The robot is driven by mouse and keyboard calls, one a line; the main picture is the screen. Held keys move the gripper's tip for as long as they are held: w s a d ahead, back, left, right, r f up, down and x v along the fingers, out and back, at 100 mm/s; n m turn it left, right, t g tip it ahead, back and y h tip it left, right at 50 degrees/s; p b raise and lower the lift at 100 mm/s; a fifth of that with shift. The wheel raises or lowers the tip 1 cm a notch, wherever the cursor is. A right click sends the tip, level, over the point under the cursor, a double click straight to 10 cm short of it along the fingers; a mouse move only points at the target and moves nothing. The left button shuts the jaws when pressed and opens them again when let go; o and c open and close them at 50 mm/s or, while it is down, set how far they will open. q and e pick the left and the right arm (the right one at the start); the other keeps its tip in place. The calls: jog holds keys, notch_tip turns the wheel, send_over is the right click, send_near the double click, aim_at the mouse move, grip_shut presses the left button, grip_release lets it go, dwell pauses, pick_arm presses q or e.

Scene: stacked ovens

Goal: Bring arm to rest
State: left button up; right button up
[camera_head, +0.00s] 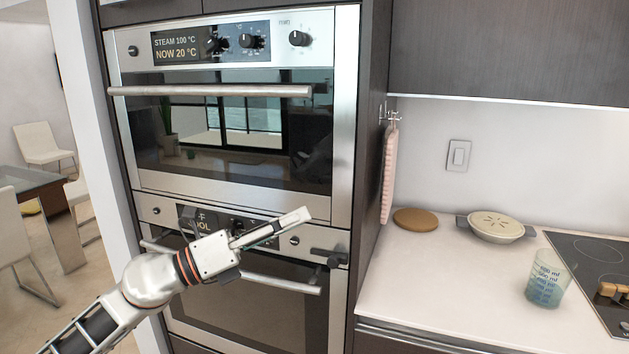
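My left arm comes in from the lower left. My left gripper (298,216) is in front of the lower oven's control panel, pointing right and slightly up. Its fingers show nearly edge-on as one narrow light bar, so I cannot tell if they are open or shut. I see no object at its tip. The lower oven (265,314) is shut, and my gripper and wrist hide part of its display and handle. The upper oven (235,180) is shut above it, with a display reading "STEAM 100 °C NOW 20 °C". My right gripper is not in view.
Right of the ovens, a pale counter (430,285) holds a round brown board (415,219), a pie dish (496,228), a measuring cup (547,283) and a black cooktop (590,255). A pink cloth (389,175) hangs beside the oven cabinet. A table and white chairs stand at left.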

pick_arm(q)
jog(key=s+a+f+n+t+y, duration=0.1)
jog(key=a+f+n+t+y, duration=0.2)
jog(key=f+n, duration=0.55)
jog(key=s+a+f+n+t+y, duration=0.2)
jog(key=a+f+n+y, duration=0.15)
jog(key=f+n, duration=0.5)
jog(key=s+a+f+n+t+y, duration=0.1)
jog(key=a+f+n+t+y, duration=0.25)
jog(key=f+n, duration=0.5)
jog(key=s+a+f+n+g+y, duration=0.3)
jog(key=s+f+n, duration=0.2)
jog(key=s+f, duration=0.5)
jog(key=s+a+f+n+g+y, duration=0.2)
jog(key=s+f+n, duration=0.4)
jog(key=s+f, duration=0.4)
notch_tip(320, 180, down, 7)
jog(key=shift+s+a+r+g+y, duration=0.2)
jog(key=shift+s+a+g+y, duration=0.2)
jog(key=shift+g, duration=0.45)
